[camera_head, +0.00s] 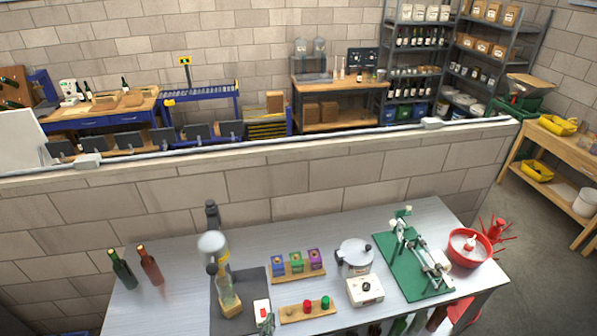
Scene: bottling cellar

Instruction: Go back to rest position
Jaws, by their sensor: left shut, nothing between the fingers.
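My left gripper (266,321) shows small at the bottom edge of the view, close to the front of the grey worktable (160,312). Its fingers are shut with nothing between them. It is just below a small white box with a red mark (262,306); I cannot tell if they touch. Most of my left arm is out of view. My right gripper is not in view.
A filling stand with a bottle (226,290) is left of the gripper. Two bottles (149,265) stand further left. To the right are a wooden rack (307,314), a white device (364,291), a pot (355,258) and a green-based machine (430,285). A low wall (280,195) stands behind.

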